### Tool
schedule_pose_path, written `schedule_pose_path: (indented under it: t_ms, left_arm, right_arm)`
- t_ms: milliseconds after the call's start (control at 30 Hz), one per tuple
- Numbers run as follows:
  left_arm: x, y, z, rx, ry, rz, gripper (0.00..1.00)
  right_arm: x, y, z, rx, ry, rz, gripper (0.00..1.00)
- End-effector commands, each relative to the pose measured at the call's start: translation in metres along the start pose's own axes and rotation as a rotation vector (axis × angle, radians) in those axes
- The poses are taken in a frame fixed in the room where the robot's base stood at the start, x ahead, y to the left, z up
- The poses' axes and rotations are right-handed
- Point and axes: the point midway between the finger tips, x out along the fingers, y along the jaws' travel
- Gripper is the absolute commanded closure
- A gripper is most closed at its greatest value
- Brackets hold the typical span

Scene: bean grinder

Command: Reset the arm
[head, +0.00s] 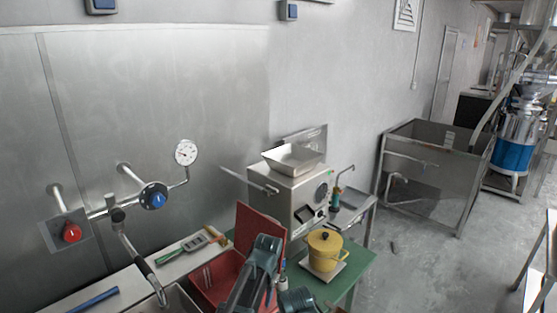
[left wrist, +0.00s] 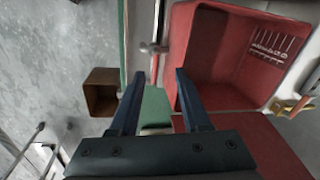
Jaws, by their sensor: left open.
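My left gripper (left wrist: 160,82) is open in the left wrist view, with its two dark fingers apart and nothing between them. A strip of green table top shows beyond the fingers, and a red open box (left wrist: 222,45) lies beside the right finger. In the head view, dark arm links of mine rise from the bottom centre in front of the red box (head: 217,277). The left fingertips cannot be made out there. My right gripper cannot be made out in either view.
A steel grinder (head: 300,196) with a hopper tray stands behind the green table (head: 350,275). A yellow lidded pot (head: 324,252) sits on a plate at the right of the arm. Wall pipes with a red valve (head: 71,232) are at left.

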Motion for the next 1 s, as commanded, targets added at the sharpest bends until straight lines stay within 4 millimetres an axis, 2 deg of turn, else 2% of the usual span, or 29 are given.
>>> schedule_pose_path:
  t_ms: [33, 200, 400, 600, 633, 1000]
  left_arm:
    - [0.000, -0.005, 0.034, -0.068, -0.002, 0.013, 0.53]
    - [0.001, -0.017, 0.092, -0.254, -0.002, 0.053, 0.53]
    - [0.001, -0.021, 0.143, -0.423, -0.004, 0.088, 0.53]
    - [-0.001, -0.020, 0.184, -0.559, -0.006, 0.116, 0.53]
    - [-0.001, -0.020, 0.190, -0.578, -0.006, 0.120, 0.53]
    - [0.023, 0.037, 0.176, -0.429, -0.055, 0.103, 0.53]
  right_arm:
    - [0.000, 0.000, 0.000, 0.000, 0.000, 0.000, 0.50]
    - [0.000, 0.000, 0.000, 0.000, 0.000, 0.000, 0.50]
    - [0.000, 0.000, 0.000, 0.000, 0.000, 0.000, 0.50]
    - [0.000, 0.000, 0.000, 0.000, 0.000, 0.000, 0.50]
    - [0.000, 0.000, 0.000, 0.000, 0.000, 0.000, 0.50]
    - [0.032, -0.003, -0.002, -0.002, 0.000, 0.000, 0.50]
